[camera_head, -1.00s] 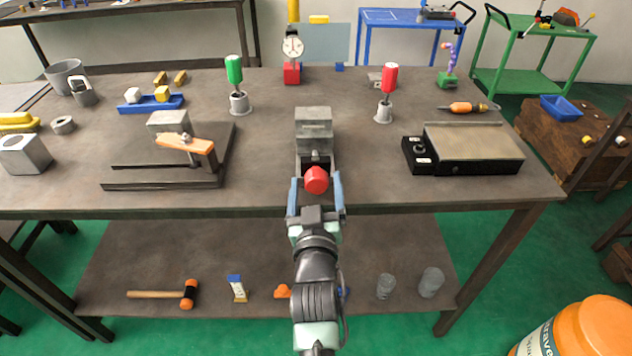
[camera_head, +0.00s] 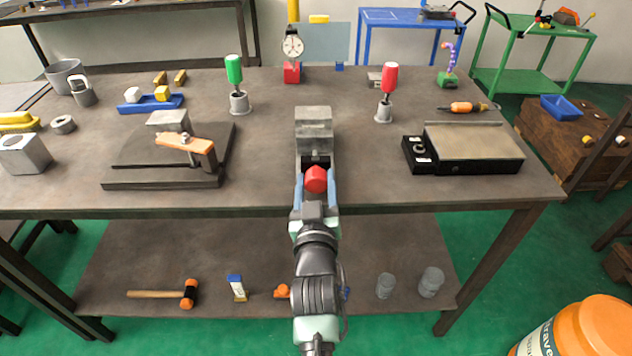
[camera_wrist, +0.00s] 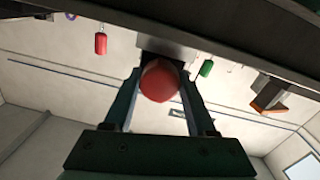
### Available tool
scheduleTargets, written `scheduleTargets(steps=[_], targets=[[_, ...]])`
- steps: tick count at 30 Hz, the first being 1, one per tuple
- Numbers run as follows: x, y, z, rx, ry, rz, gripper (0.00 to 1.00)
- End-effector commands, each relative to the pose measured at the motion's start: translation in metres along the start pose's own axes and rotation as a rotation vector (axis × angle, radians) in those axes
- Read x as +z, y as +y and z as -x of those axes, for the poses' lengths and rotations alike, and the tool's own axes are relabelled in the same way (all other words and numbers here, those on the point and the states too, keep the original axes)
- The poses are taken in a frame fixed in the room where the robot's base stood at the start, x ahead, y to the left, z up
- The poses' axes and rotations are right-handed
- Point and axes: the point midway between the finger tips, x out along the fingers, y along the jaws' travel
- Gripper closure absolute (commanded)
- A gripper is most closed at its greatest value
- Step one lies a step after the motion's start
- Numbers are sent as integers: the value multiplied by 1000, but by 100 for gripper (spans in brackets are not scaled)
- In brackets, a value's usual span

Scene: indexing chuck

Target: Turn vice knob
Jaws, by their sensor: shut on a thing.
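The vice (camera_head: 314,125) is a grey metal block on the middle of the workbench, near its front edge. Its red knob (camera_head: 316,179) faces me at the front of the vice. My gripper (camera_head: 316,186) is shut on the red knob, with one blue-grey finger on each side of it. In the wrist view the knob (camera_wrist: 159,81) sits between the two fingers, and the vice body (camera_wrist: 165,47) shows dark behind it. The knob's shaft is mostly hidden.
On the workbench (camera_head: 270,150), a dark plate with an orange-handled clamp (camera_head: 185,146) stands left of the vice. A black-based flat device (camera_head: 470,148) stands to the right. Green (camera_head: 235,80) and red (camera_head: 388,85) handled tools stand upright behind. Bench space beside the vice is clear.

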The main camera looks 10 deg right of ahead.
Motion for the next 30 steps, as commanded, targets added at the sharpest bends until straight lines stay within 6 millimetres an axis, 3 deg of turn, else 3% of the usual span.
scheduleTargets(steps=[9, 20, 21, 26, 30], targets=[[1, 0, 0, -3, -11, -326, 99], [0, 1, 0, -2, -15, -376, 99], [1, 1, 0, -2, -15, -375, 40], [0, 1, 0, -2, -15, -374, 13], [0, 1, 0, -2, -14, -374, 13]])
